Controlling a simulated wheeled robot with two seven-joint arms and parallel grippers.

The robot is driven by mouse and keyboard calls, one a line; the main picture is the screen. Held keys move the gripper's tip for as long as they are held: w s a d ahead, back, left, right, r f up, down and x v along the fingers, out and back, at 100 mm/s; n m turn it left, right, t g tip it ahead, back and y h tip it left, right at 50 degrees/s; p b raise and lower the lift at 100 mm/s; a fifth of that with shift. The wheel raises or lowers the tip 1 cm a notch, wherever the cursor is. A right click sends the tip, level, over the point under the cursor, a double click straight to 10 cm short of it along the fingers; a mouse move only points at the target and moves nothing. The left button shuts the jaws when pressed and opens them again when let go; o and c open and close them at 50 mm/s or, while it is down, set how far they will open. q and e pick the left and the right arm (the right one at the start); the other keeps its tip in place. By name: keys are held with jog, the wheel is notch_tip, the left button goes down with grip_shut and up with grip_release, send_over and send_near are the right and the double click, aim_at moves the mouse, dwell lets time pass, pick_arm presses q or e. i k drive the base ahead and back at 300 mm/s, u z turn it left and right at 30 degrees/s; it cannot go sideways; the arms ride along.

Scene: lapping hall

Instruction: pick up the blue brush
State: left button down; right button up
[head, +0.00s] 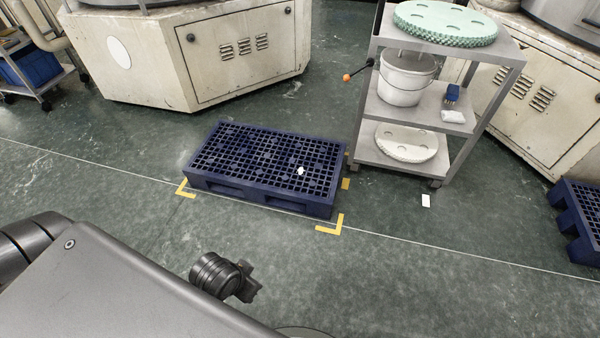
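A small blue brush (452,93) is on the middle shelf of a grey metal trolley (478,125), near the shelf's right side. It stands just behind a white folded cloth or pad (453,116); I cannot tell whether they touch. A dark end part of my arm, which looks like my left gripper (250,286), shows at the lower left, low over the floor and far from the brush. Its fingers are too small and dark to read. My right gripper is not in view.
A white bucket (402,82) stands left of the brush. Discs lie on the trolley's top (446,22) and bottom (407,142) shelves. An orange-tipped lever (347,77) juts out left. A blue pallet (265,165) lies on the floor ahead. The floor in front of the trolley is mostly clear.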

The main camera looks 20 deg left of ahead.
aim_at(452, 94)
jog(key=z, duration=0.45)
jog(key=i, duration=1.25)
jog(key=u, duration=0.7)
jog(key=i, duration=0.7)
jog(key=u, duration=0.7)
